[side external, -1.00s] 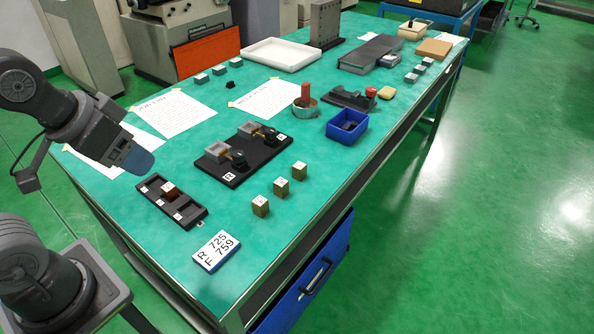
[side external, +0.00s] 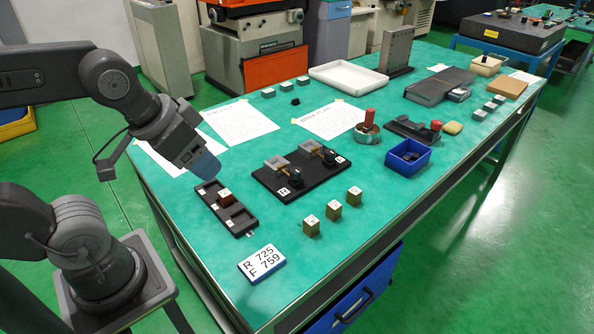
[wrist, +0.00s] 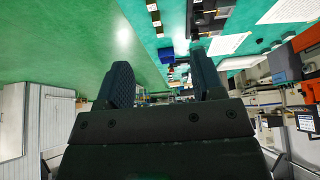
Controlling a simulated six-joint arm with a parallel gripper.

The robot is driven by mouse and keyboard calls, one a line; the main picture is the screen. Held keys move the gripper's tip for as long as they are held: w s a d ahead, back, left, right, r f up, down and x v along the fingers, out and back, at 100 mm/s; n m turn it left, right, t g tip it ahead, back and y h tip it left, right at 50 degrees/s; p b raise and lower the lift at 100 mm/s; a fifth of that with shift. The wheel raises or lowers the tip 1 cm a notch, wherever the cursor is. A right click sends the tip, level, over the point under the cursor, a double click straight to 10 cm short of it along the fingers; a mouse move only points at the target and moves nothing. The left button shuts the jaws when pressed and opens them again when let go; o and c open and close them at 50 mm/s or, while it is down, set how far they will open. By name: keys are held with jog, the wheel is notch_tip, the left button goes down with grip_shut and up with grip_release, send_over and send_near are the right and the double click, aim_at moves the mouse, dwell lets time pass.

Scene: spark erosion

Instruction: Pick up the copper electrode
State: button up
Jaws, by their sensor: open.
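The copper electrode appears to be the small reddish-brown block (side external: 224,195) in a compartment of the long black tray (side external: 238,220) on the near left of the table. My gripper (side external: 208,168) is above the table, just up and left of the tray in the side view, apart from the block. Its bluish fingers overlap in that view. In the wrist view, the two dark fingers of my gripper (wrist: 163,82) stand apart with nothing between them. I cannot make out the block in the wrist view.
A black fixture plate (side external: 300,172) lies right of the tray. Several brass-coloured cubes (side external: 333,211) and a number plate (side external: 262,263) lie nearer the front edge. A blue bin (side external: 408,157) and a pot with a red handle (side external: 368,130) stand farther right. Paper sheets (side external: 240,122) lie behind.

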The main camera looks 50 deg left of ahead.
jog(key=w+r+n+g, duration=0.1)
jog(key=w+r+n, duration=0.3)
jog(key=w, duration=0.6)
jog(key=n+g, duration=0.5)
jog(key=n, duration=0.9)
send_over(355, 191)
notch_tip(355, 191, down, 19)
jog(key=f, duration=0.8)
jog(key=shift+w+a, duration=0.25)
jog(key=shift+s+d+f, duration=0.1)
jog(key=shift+f, duration=1.25)
jog(key=shift+s+d+f, duration=0.1)
jog(key=shift+f, duration=1.2)
jog(key=shift+c, duration=0.3)
